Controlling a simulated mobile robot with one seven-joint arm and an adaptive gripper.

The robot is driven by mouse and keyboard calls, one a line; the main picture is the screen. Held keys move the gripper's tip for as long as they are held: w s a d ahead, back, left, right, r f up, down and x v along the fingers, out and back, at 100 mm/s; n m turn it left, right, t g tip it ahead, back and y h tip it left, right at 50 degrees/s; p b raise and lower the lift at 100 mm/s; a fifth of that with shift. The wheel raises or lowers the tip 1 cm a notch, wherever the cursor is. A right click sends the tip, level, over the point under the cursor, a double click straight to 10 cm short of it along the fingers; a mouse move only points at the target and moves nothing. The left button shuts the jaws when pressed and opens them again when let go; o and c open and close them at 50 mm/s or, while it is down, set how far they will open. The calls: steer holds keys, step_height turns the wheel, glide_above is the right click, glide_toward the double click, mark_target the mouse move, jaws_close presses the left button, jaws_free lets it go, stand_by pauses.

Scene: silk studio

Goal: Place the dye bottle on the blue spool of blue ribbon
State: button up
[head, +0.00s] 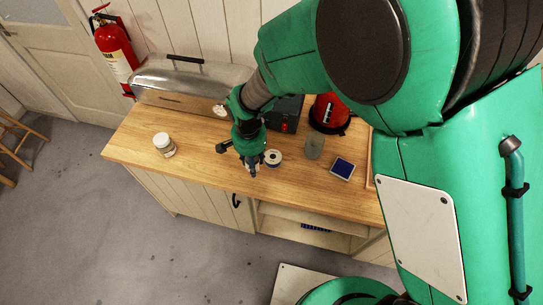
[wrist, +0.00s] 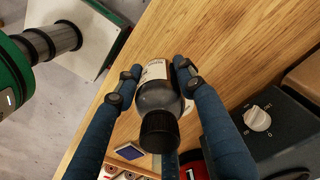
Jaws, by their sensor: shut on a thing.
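The dye bottle (wrist: 158,95) is a dark bottle with a pale label and a black cap. In the head view my gripper (head: 251,166) is over the front part of the counter, and the bottle cannot be made out there. A small round spool (head: 273,157) with a pale rim and dark centre is just right of my gripper. Its ribbon colour is too small to tell. I cannot make out this spool in the wrist view.
On the wooden counter (head: 207,152), a lidded jar (head: 164,145) stands left. A greyish glass (head: 314,147) and a blue square pad (head: 342,168) are right of the spool. Behind are a metal chafing dish (head: 180,86), a dark box (head: 287,113) and a red object (head: 330,113).

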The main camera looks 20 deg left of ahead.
steer(key=s+d+r, duration=0.1)
steer(key=s+d, duration=0.1)
steer(key=d, duration=0.5)
steer(key=s+d+r, duration=0.1)
steer(key=s+d, duration=0.2)
steer(key=d, duration=0.4)
steer(key=shift+a, duration=0.1)
glide_above(273, 157)
steer(key=shift+w+a+f, duration=0.1)
steer(key=shift+f, duration=0.6)
steer(key=shift+f+b, duration=0.4)
steer(key=shift+f, duration=1.35)
steer(key=shift+f, duration=0.15)
